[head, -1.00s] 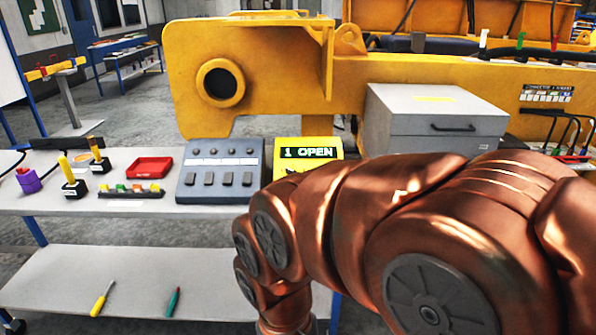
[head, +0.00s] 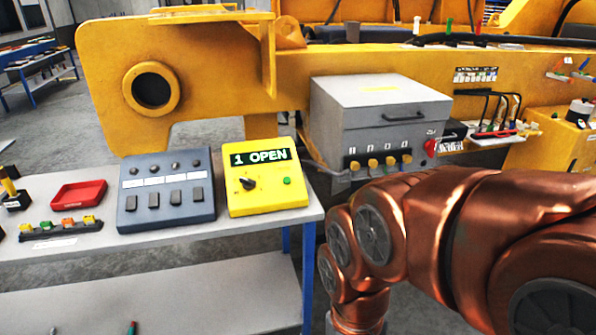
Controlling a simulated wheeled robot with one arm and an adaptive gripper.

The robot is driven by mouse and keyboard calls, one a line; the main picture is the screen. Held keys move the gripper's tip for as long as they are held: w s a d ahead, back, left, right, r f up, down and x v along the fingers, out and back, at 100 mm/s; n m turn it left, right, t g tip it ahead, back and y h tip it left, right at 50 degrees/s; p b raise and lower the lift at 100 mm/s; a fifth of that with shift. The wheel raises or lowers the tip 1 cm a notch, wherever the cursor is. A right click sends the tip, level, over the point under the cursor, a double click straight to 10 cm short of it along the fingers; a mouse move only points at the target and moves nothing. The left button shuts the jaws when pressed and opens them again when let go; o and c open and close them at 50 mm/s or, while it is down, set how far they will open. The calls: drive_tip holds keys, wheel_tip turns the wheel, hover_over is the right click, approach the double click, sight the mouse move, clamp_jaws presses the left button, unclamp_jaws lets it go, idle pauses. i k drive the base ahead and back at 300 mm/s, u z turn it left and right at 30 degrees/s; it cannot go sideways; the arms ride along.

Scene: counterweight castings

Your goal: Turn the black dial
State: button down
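The black dial (head: 248,184) is a small knob on the left of a yellow box (head: 268,205). The box stands near the right end of the grey bench top. Its display (head: 260,158) reads "1 OPEN" in light letters on a dark strip. A green button (head: 287,181) sits to the right of the dial. My copper-coloured arm fills the lower right of the head view, to the right of the box and apart from it. My gripper is not visible.
A grey box with small knobs (head: 165,195) stands left of the yellow box. A red tray (head: 79,194) and a row of coloured blocks (head: 62,228) lie farther left. A grey cabinet (head: 380,115) and a large yellow casting (head: 212,75) stand behind.

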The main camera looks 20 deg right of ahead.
sight(248, 184)
drive_tip(key=u, duration=1.15)
drive_tip(key=i, duration=0.6)
drive_tip(key=z, duration=0.6)
